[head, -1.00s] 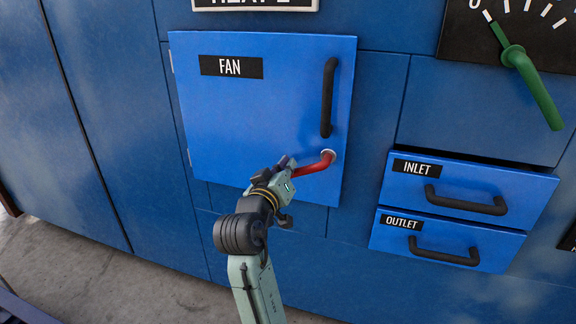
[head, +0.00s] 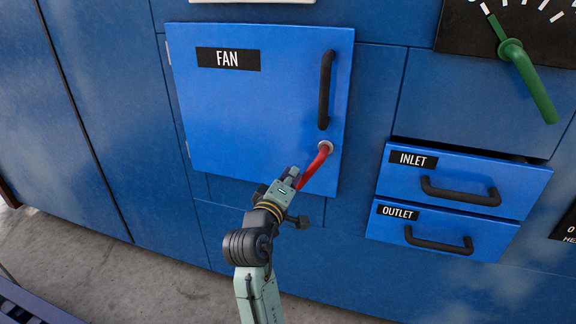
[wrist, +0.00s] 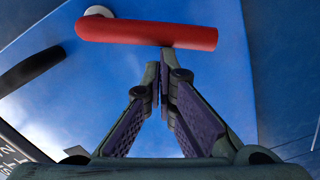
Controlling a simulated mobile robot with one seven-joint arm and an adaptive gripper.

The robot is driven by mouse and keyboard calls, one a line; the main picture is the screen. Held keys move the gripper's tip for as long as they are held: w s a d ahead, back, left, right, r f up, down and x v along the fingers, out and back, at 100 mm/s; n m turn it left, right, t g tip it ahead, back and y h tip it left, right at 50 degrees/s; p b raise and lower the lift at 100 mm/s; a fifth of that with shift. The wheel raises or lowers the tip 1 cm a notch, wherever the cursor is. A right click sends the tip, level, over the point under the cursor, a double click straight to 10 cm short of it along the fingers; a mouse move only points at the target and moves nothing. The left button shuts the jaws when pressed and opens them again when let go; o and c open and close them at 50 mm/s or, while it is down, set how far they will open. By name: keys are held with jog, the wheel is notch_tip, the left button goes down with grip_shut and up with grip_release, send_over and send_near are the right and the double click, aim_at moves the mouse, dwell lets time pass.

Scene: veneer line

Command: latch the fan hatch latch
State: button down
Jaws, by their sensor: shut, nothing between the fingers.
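The blue fan hatch (head: 240,110) carries a FAN label, and its panel sits against the blue cabinet. Its red latch lever (head: 313,167) pivots on a pale round hub (head: 325,147) below the black hatch handle (head: 326,90) and slants down to the left. In the wrist view the red lever (wrist: 150,33) lies across the top, its hub at the left end. My gripper (head: 293,176) is at the lever's lower end. In the wrist view my gripper's fingertips (wrist: 164,75) are closed together just below the lever, touching or nearly touching it, with nothing between them.
The inlet drawer (head: 465,185) stands slightly out at the right, above the outlet drawer (head: 425,232); both have black handles. A gauge with a green lever (head: 530,80) is at the upper right. Grey floor (head: 120,270) shows at lower left.

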aim_at(305, 181)
jog(key=d+f+n, duration=0.1)
jog(key=d+n+p, duration=0.1)
jog(key=n, duration=0.1)
jog(key=shift+s+f+n, duration=0.3)
jog(key=shift+f, duration=0.1)
jog(key=shift+s+d+f+p, duration=0.1)
jog(key=shift+d+f+p, duration=0.15)
jog(key=shift+p, duration=0.15)
jog(key=shift+d, duration=0.1)
